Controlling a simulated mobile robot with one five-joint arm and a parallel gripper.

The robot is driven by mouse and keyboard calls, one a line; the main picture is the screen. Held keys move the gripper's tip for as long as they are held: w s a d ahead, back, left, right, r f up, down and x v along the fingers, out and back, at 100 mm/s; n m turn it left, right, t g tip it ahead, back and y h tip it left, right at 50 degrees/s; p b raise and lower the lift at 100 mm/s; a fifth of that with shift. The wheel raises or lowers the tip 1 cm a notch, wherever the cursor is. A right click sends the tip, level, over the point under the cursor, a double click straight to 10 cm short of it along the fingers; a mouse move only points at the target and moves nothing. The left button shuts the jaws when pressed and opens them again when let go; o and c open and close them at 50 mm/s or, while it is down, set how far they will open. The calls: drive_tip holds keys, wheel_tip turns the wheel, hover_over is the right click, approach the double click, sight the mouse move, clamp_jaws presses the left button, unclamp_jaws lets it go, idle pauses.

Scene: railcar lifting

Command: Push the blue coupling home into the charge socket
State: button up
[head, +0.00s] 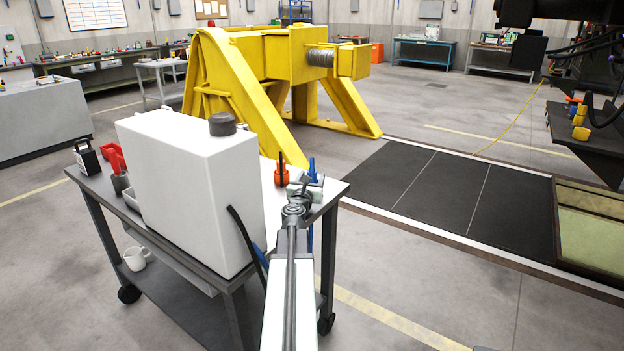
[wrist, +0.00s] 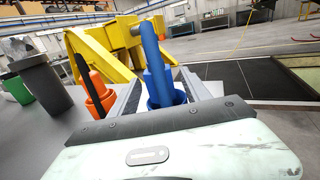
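The blue coupling (head: 312,166) stands upright at the right end of the grey cart top. In the wrist view the blue coupling (wrist: 158,80) shows a narrow upper part above a wider blue lower part. My gripper (head: 304,187) is at the cart's right end, just in front of it. In the wrist view the two fingers of my gripper (wrist: 160,88) are apart, one on each side of the blue lower part. A gap shows on the left; contact on the right is unclear. I cannot clearly pick out the charge socket; the coupling's lower end is hidden.
An orange fitting (head: 281,172) stands close to the left of the blue coupling. A large white tank (head: 185,190) fills the cart's middle. A yellow buffer frame (head: 240,75) stands behind. Dark floor plates (head: 440,190) lie to the right, with clear floor around.

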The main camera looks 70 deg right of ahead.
clamp_jaws()
